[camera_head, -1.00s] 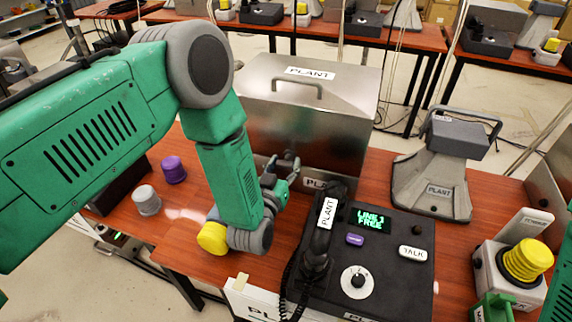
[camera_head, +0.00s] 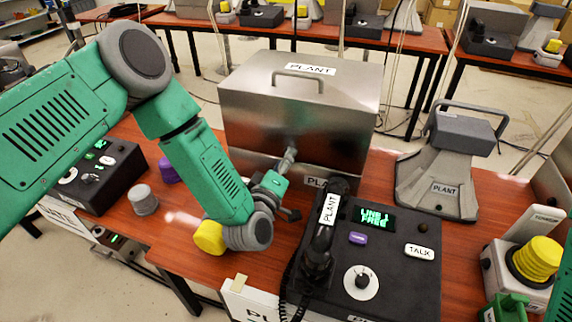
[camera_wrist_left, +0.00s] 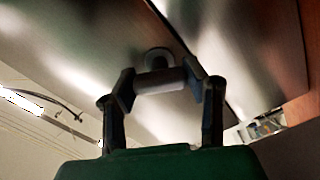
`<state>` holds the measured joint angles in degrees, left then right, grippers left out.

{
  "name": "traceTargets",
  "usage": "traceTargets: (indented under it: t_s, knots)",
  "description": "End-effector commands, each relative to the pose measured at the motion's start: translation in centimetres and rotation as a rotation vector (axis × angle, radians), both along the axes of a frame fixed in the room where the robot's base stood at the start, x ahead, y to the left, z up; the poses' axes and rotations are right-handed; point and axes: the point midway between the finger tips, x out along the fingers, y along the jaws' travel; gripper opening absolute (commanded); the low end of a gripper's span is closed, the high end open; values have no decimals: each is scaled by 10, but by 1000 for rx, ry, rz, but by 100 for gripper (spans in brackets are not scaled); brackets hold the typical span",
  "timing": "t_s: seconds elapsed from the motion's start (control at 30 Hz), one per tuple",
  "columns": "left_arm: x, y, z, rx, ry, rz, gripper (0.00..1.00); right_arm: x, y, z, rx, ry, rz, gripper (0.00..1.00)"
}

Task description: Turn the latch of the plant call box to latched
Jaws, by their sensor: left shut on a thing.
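The plant call box is a brushed metal box (camera_head: 240,108) with a top handle and a PLANT label, standing behind the black phone. Its latch is a small grey lever (camera_head: 288,158) low on the front, tilted with its upper end to the right. The fingers partly hide the latch in the head view. My right gripper's fingers are not visible.
The black phone (camera_head: 395,280) with its handset (camera_head: 318,235) stands close to the right of my left forearm. A grey PLANT horn unit (camera_head: 440,185) is further right. A grey knob (camera_head: 143,200) and a purple one (camera_head: 168,170) stand left of my arm.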

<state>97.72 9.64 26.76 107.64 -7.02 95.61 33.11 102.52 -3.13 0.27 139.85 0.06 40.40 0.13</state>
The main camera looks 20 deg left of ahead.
Motion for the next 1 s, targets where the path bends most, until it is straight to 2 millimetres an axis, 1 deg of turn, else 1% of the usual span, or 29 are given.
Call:
traceTargets:
  t_s: [0.03, 0.2, 0.5, 0.7, 1.0]
  knots:
    - [0, 3, -3, -45, 4, 6, 11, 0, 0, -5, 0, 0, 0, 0]
    - [0, 4, -4, -195, 9, 8, 11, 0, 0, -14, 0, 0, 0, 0]
    - [0, 4, -6, -396, 18, 9, 11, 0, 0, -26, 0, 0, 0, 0]
    - [-1, 4, -6, -471, 22, 8, 11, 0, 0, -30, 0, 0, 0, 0]
    - [-1, 4, -7, -506, 26, 9, 11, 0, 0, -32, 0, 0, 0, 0]
